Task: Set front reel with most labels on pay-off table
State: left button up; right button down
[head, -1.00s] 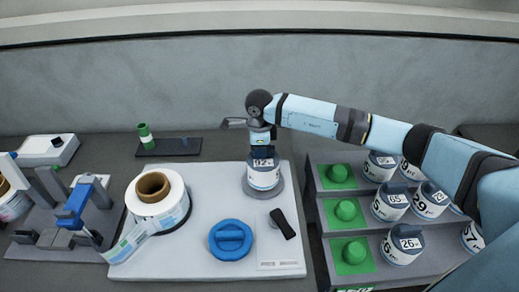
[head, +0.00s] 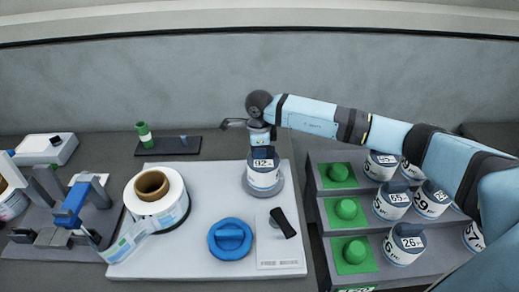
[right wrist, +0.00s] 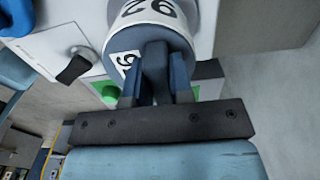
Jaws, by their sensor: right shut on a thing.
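A white reel with a blue-grey top, marked 92 (head: 263,178), sits upright on a round grey disc (head: 279,188) at the right side of the white board. I take this disc to be the pay-off table. My right gripper (head: 261,150) reaches down from above and is shut on the top of the reel. In the right wrist view the fingers (right wrist: 165,75) close around the reel's raised grip, with the 92 reel (right wrist: 150,32) below. I cannot tell whether the reel's full weight rests on the disc. My left gripper is not in view.
A stepped rack (head: 325,217) at right holds several numbered reels, including 65 (head: 391,204), 29 (head: 430,203) and 26 (head: 404,246), beside green pads with knobs. On the white board are a blue knob (head: 230,239), a black lever (head: 283,223) and a label roll (head: 157,200).

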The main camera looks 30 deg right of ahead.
jog(key=shift+f, duration=0.15)
jog(key=c, duration=1.3)
grip_release()
jog(key=shift+r+p, duration=2.45)
jog(key=shift+r, duration=3.1)
